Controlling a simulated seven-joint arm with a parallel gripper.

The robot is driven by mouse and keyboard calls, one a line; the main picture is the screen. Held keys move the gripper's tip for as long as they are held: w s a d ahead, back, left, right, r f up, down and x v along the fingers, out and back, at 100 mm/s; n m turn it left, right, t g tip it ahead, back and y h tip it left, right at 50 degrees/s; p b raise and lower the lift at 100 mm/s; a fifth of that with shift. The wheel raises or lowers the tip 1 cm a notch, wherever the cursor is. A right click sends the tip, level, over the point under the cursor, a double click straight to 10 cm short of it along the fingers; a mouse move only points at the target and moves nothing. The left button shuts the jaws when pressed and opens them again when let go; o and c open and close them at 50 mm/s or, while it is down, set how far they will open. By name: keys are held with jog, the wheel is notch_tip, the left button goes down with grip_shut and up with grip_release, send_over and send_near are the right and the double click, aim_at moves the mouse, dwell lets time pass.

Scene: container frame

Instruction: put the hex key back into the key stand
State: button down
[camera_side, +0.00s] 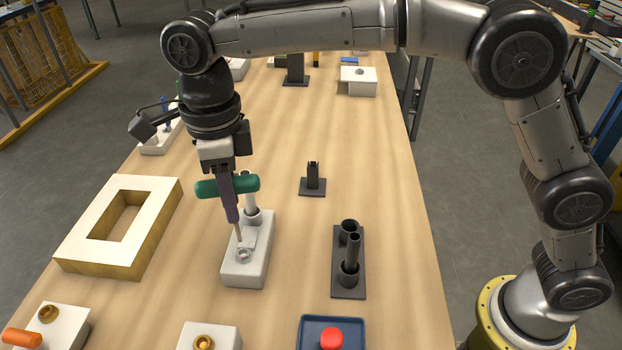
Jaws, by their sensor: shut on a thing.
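The hex key has a green T-handle (208,188) lying crosswise and a thin shaft pointing down. My gripper (229,190) is shut on it, below my wrist. The shaft's lower end is over or at a round socket (243,255) on a white block (240,275); I cannot tell whether it is inside. A pale post (251,208) rises from the back of this block, partly hidden. A small dark upright holder (313,182) with a notched top stands to the right on a square base. It may be the key stand, but I cannot tell for certain.
A dark base with several tubes (348,290) stands right of the white block. A cream frame with a rectangular opening (80,238) lies left. A blue tray with a red button (331,338) and white blocks (205,340) line the front. Bare table surrounds the dark holder.

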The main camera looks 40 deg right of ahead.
jog(key=shift+r, duration=0.1)
notch_tip(320, 180, up, 12)
jog(key=shift+r, duration=0.2)
jog(key=w+d+m, duration=0.2)
jog(key=w+d, duration=0.3)
jog(key=d, duration=0.7)
jog(key=w+d+m, duration=0.1)
jog(key=w+d, duration=0.3)
jog(key=d, duration=0.8)
notch_tip(320, 180, down, 14)
jog(key=shift+a, duration=0.35)
jog(key=shift+w, duration=0.1)
jog(key=shift+f, duration=1.9)
jog(key=shift+f, duration=1.6)
